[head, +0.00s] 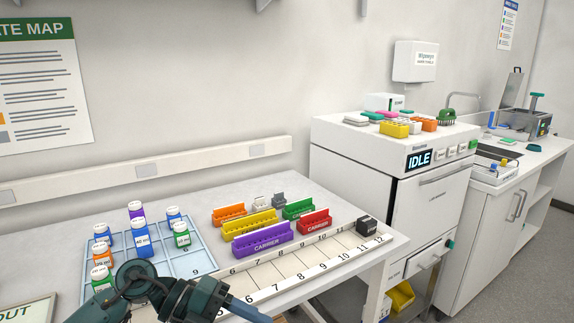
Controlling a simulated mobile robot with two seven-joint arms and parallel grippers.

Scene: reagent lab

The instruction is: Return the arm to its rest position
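A dark teal arm of mine (150,285) shows at the bottom of the head view. It comes up from the lower left, bends at a round joint and runs down to the right, out past the bottom edge. It passes in front of the near side of the bottle tray (204,258) and the front of the bench. I see no gripper fingers. My other arm does not show.
Several capped bottles stand in the tray, among them a taller blue one (141,240). Coloured carriers, such as a purple one (262,241), stand behind a numbered rail (290,277) with a black block (367,226) at its end. A white machine (432,205) reads IDLE.

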